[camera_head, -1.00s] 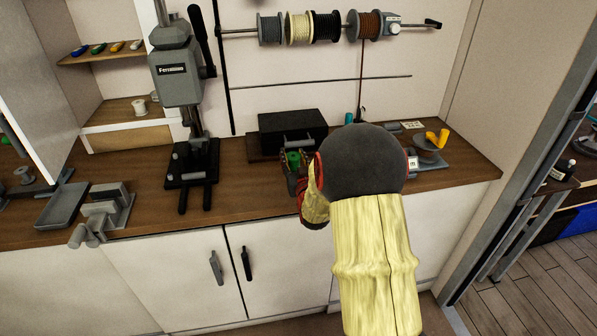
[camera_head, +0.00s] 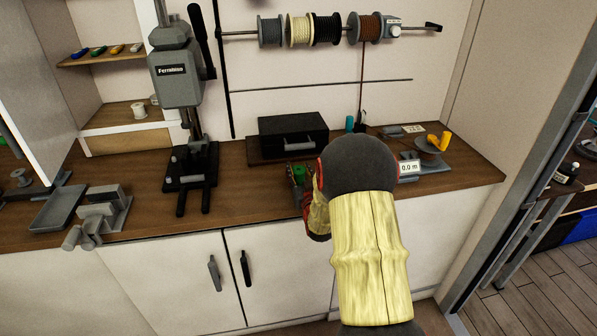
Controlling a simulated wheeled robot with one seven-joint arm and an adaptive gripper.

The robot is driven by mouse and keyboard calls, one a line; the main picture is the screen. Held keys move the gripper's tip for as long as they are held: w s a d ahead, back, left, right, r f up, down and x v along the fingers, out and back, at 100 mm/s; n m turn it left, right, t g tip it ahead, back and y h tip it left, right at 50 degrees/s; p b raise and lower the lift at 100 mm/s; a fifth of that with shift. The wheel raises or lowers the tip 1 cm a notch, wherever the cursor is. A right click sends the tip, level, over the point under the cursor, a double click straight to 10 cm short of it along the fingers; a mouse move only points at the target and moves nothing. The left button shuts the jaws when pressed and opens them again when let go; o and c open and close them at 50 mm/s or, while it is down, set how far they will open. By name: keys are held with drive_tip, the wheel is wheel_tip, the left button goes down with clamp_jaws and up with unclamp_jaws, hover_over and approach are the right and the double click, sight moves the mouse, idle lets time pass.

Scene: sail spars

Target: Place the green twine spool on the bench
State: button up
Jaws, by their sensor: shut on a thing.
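The green twine spool (camera_head: 299,174) is at my gripper (camera_head: 301,181), above or on the front middle of the wooden bench (camera_head: 245,195). My gripper is shut on the spool, whose green top shows between the fingers. My arm hides part of the gripper and the bench right behind it. I cannot tell whether the spool touches the bench top.
A black case (camera_head: 292,136) lies just behind the gripper. A grey press (camera_head: 186,130) stands to the left. A winder with a small display (camera_head: 409,168) and yellow handle is at the right. The bench between press and gripper is clear.

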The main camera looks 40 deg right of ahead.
drive_tip(key=o, duration=1.2)
drive_tip(key=shift+f, duration=0.1)
drive_tip(key=shift+c, duration=0.2)
